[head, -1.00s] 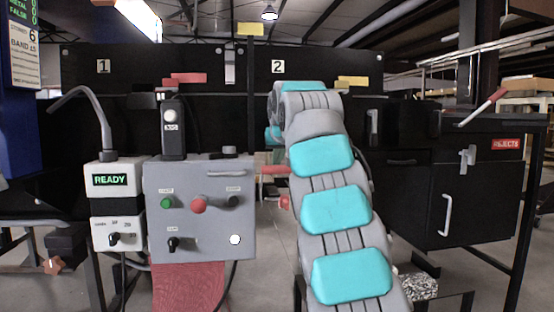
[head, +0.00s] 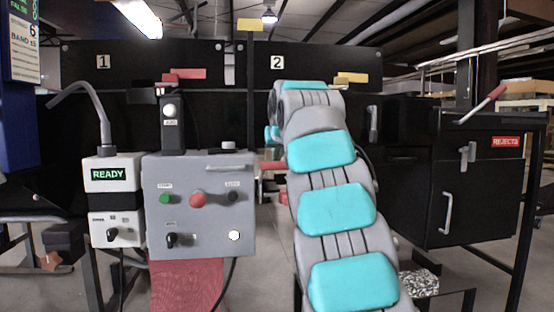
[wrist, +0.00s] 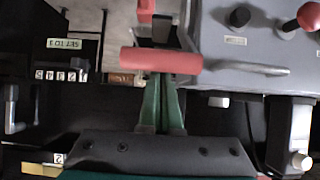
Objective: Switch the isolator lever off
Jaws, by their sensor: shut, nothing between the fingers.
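A red lever handle (head: 272,166) sticks out at the right side of the grey control box (head: 190,250) in the head view, partly hidden by my arm. In the wrist view the red handle (wrist: 160,61) lies level across the picture, beside the grey box (wrist: 245,50). My gripper (wrist: 161,78) has green fingers, pressed together and empty. Their tips end at the red handle in the picture; I cannot tell whether they touch it. In the head view my gripper is hidden behind my arm.
The box carries a green button (head: 165,199), a red knob (head: 197,200), black knobs and a grab bar (head: 226,168). A READY unit (head: 109,174) stands left. A black rejects bin (head: 470,200) stands right, with another red-tipped lever (head: 486,103) above it.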

